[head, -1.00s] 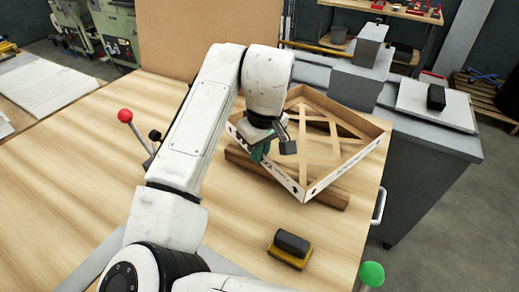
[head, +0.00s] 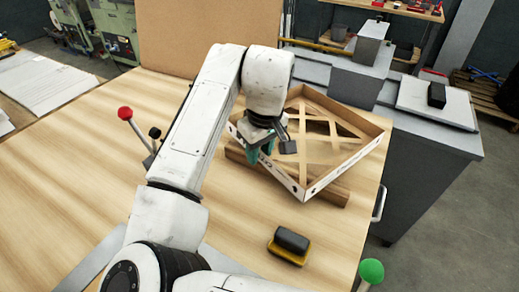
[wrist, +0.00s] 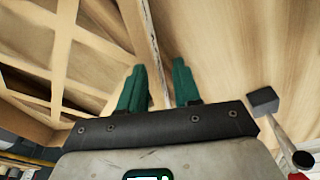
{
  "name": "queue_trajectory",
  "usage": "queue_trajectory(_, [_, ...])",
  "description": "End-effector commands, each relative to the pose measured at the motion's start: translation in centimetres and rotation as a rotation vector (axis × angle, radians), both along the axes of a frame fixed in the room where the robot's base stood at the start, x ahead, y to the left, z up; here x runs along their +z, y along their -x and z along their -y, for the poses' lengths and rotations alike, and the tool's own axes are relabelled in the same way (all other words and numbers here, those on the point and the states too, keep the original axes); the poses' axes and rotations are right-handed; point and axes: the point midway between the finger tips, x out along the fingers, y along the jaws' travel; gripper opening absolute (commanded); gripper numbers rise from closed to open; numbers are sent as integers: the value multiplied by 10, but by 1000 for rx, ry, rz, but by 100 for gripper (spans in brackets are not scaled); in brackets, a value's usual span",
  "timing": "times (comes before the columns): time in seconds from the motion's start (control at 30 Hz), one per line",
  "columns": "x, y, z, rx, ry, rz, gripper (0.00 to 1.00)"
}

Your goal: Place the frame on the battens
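The frame (head: 345,170), a shallow white-and-brown box frame with crossed wooden slats, lies at the right of the table in the head view. One brown batten (head: 333,198) shows beneath its near side, sticking out at both ends; any other batten is hidden. The frame appears to rest on it. My gripper (head: 260,156) is at the frame's left near wall. In the wrist view its two green fingers (wrist: 158,88) stand apart on either side of the thin wall of the frame (wrist: 150,40), with gaps visible. The gripper is open.
A black-and-yellow block (head: 290,244) lies on the table (head: 80,180) in front of the frame. A red-knobbed lever (head: 125,114) stands left of my arm and a green knob (head: 371,271) at the near right edge. A grey cabinet (head: 432,165) stands beyond the right edge.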

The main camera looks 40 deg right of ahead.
Motion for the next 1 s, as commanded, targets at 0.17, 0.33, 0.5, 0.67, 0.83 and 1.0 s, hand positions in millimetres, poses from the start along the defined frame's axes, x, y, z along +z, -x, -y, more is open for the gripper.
queue_trajectory(0.17, [19, 2, 0, -1, 1, 3, 33])
queue_trajectory(0.33, [54, 7, 0, -1, 1, 5, 33])
queue_trajectory(0.5, [89, 12, -2, -1, -2, 5, 33])
queue_trajectory(0.67, [110, 16, -3, 0, -3, 3, 33])
queue_trajectory(0.83, [119, 17, -3, -1, -1, 1, 33])
queue_trajectory(1.0, [120, 18, -3, 0, 0, 1, 33])
